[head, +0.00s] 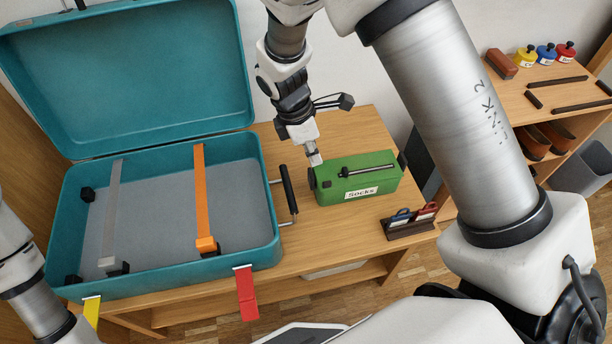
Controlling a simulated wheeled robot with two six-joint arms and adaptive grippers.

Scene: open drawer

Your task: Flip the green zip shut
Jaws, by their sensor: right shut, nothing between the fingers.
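A green box-shaped pouch (381,186) labelled "Socks" lies on the wooden table to the right of the open teal suitcase. A dark zip bar (364,171) with a light end runs along its top. Small dark parts sit near its left end. My right gripper (316,160) comes down from above, shut and empty, at the pouch's upper left corner. I cannot tell if its tips touch the pouch. My left arm shows at the left edge, but its gripper is out of view.
The teal suitcase (262,222) stands open with a grey strap (113,210) and an orange strap (201,195). Its black handle (288,189) juts toward the pouch. A small holder (411,229) with blue and red items stands in front of the pouch. A shelf stands at right.

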